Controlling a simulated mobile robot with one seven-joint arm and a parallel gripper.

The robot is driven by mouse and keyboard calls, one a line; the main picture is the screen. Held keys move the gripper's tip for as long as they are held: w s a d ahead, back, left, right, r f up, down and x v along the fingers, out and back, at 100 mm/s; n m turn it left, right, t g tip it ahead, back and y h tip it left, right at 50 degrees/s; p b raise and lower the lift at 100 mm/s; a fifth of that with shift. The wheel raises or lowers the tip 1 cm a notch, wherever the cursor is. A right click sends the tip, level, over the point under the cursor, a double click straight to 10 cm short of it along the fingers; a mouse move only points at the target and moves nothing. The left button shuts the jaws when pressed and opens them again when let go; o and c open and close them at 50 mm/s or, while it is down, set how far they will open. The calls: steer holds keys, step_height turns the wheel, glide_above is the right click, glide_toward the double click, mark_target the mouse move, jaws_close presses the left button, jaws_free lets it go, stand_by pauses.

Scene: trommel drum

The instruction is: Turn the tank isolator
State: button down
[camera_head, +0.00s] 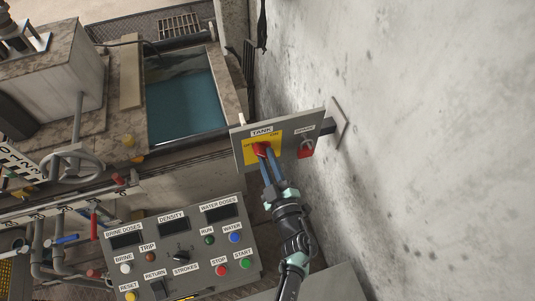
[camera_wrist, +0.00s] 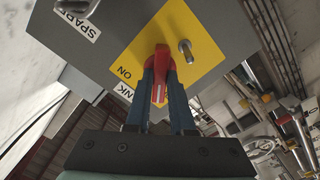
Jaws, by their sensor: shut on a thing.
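The tank isolator is a red handle on a yellow plate (camera_head: 277,148) under a TANK label, on a grey panel (camera_head: 240,150) fixed to the wall. In the wrist view the red handle (camera_wrist: 161,65) stands between the two blue fingers of my gripper (camera_wrist: 160,75), which is shut on it. In the head view my gripper (camera_head: 266,154) reaches up to the handle from below and covers part of it. A bolt-like metal pin (camera_wrist: 186,50) sticks out of the yellow plate beside the handle. The word ON shows on the plate.
A second red part (camera_head: 306,149) sits right of the isolator on the same panel. A control console (camera_head: 180,255) with buttons and displays stands below left. A water-filled tank (camera_head: 185,105) lies behind. The concrete wall (camera_head: 430,120) is close on the right.

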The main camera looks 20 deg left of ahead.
steer(key=m+p, duration=0.2)
steer(key=m, duration=0.2)
steer(key=shift+m, duration=0.3)
steer(key=shift+m+p, duration=0.45)
steer(key=shift+m, duration=1.15)
steer(key=c, duration=0.8)
jaws_free()
steer(key=p+v, duration=0.2)
steer(key=v, duration=1.1)
